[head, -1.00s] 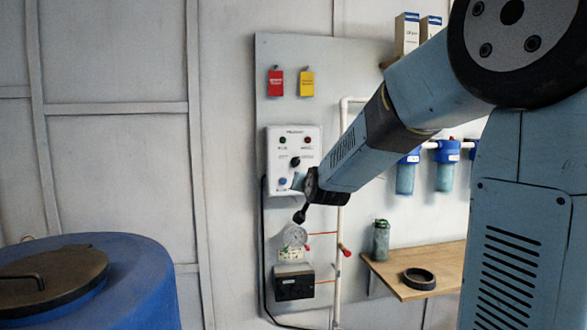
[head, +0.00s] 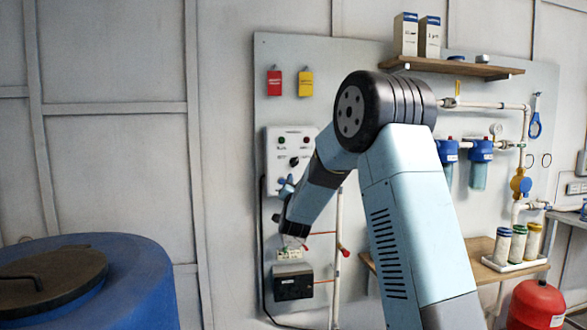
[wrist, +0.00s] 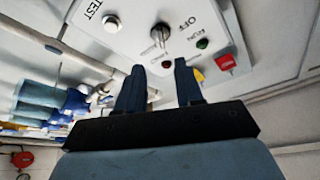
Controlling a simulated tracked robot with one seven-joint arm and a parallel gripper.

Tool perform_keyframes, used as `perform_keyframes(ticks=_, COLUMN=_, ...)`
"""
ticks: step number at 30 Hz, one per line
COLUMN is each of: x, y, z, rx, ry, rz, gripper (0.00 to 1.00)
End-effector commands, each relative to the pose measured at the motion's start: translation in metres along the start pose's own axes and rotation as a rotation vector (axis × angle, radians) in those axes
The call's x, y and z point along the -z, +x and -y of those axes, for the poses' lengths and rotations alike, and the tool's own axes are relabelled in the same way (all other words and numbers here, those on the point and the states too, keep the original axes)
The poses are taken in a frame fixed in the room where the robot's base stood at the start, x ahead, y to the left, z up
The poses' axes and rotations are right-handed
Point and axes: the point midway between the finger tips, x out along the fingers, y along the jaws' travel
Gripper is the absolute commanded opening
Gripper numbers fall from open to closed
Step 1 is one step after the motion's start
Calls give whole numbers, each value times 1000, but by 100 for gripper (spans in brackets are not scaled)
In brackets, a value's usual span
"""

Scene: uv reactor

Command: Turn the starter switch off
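The starter switch is a small knob (head: 294,161) on the white control box (head: 280,148) on the wall panel. In the wrist view the switch (wrist: 160,36) stands out from the box face, near printed OFF, RUN and TEST labels. I cannot tell surely which label it points to. My gripper (wrist: 158,78) has its two dark blue fingers apart, with nothing between them. The switch lies beyond the fingertips, roughly in line with the gap. In the head view my gripper (head: 286,186) is in front of the box's lower part, below the knob; my wrist hides what is behind it.
A red tag (head: 274,83) and a yellow tag (head: 305,83) hang above the box. A dark box (head: 293,283) and a white pipe (head: 337,265) are below and beside my wrist. Blue filters (head: 447,150) hang right. A blue barrel (head: 135,270) stands left.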

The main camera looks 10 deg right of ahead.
Motion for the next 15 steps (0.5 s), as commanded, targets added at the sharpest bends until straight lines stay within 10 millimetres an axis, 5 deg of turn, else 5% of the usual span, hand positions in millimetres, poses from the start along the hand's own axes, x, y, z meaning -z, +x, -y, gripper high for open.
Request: perform_keyframes(ticks=15, x=0, y=89, z=0, rx=1, ry=0, rz=0, gripper=36)
